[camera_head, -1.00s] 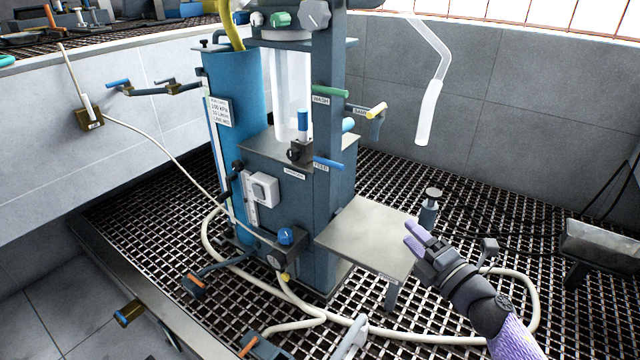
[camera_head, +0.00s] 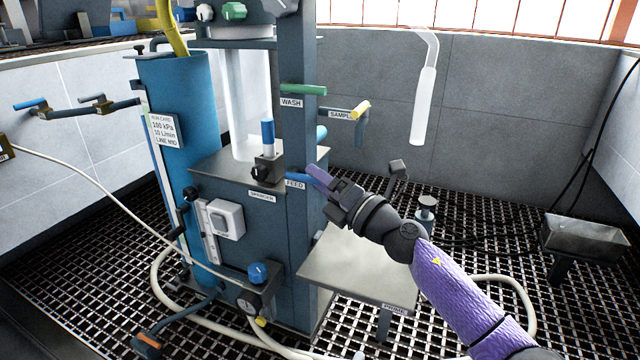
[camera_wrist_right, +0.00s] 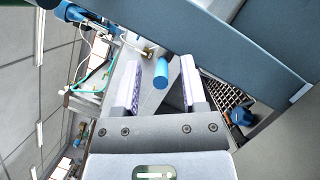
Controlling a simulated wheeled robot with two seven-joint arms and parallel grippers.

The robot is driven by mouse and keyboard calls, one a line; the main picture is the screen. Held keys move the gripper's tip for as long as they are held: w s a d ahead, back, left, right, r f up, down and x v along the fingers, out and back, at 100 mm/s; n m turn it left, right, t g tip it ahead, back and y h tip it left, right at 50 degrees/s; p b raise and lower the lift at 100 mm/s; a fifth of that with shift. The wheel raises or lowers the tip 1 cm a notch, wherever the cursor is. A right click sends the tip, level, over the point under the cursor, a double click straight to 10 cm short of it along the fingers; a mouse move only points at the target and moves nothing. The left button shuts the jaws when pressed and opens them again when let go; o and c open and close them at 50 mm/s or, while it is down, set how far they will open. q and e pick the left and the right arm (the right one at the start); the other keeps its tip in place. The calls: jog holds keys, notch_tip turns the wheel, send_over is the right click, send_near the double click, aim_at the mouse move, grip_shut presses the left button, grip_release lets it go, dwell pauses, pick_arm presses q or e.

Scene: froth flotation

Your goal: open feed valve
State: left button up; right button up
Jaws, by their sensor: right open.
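The FEED label (camera_head: 295,184) is on the front of the blue-grey flotation machine (camera_head: 262,225). The feed valve's blue handle sticks out beside it and is mostly hidden by my right gripper in the head view. My right gripper (camera_head: 320,178) is at the handle, coming from the right. In the right wrist view, the blue round handle (camera_wrist_right: 161,73) lies between the two spread, pale purple fingers of my right gripper (camera_wrist_right: 161,85), with a gap on each side. The gripper is open and holds nothing. My left gripper is not in view.
A grey shelf (camera_head: 350,270) is below my right arm. A blue-topped post (camera_head: 267,140) stands on the machine's ledge. A hose (camera_head: 165,285) lies on the grating.

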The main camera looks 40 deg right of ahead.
grip_shut()
dwell(1.4)
